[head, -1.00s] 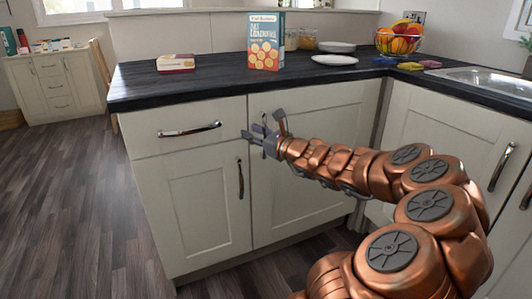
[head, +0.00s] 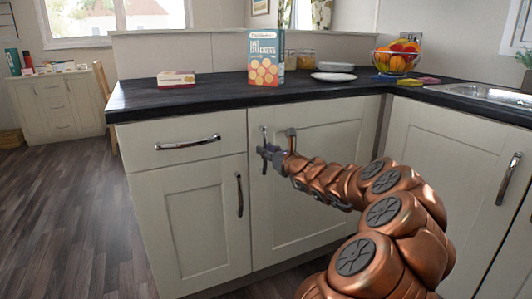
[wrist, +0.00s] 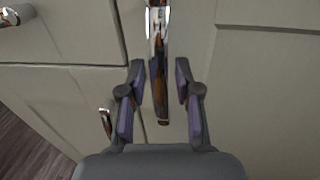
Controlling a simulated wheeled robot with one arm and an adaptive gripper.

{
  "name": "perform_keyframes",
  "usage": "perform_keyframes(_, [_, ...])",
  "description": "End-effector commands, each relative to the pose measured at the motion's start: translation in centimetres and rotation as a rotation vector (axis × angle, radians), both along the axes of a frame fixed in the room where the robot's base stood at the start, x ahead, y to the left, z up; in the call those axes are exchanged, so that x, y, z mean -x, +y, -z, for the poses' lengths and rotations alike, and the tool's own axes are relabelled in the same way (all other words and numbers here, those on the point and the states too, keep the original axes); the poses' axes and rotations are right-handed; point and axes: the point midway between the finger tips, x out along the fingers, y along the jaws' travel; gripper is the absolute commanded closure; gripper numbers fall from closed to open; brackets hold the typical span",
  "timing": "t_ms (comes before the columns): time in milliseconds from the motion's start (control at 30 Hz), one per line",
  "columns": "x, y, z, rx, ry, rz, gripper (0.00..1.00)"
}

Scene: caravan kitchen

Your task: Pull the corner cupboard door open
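The corner cupboard door (head: 310,185) is the cream panel right of the drawer unit, and it looks closed. Its upright metal handle (head: 264,136) is near the door's upper left edge, partly hidden behind my gripper. My gripper (head: 266,153) is in front of the handle. In the wrist view, the shiny handle (wrist: 158,60) runs down between the two fingers of my gripper (wrist: 158,78). The fingers are apart, one on each side of the handle's lower part, with visible gaps. The wrist view does not clearly show how deep the handle sits between them.
A drawer (head: 190,142) with a horizontal handle and a lower cupboard door (head: 192,220) with its own handle are at left. Another cupboard door (head: 450,165) is at right. The dark worktop (head: 215,95) overhangs above. Open floor (head: 60,210) lies at left.

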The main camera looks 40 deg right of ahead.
Motion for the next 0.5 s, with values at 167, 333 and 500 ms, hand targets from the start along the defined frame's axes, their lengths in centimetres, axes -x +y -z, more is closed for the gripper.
perform_keyframes(167, [-0.74,-0.11,-0.04,0.002,0.000,0.000,0.67])
perform_keyframes(333, [-0.80,-0.11,-0.11,0.001,-0.001,0.000,0.67])
perform_keyframes(500, [-0.78,-0.11,-0.10,0.001,-0.001,0.000,0.74])
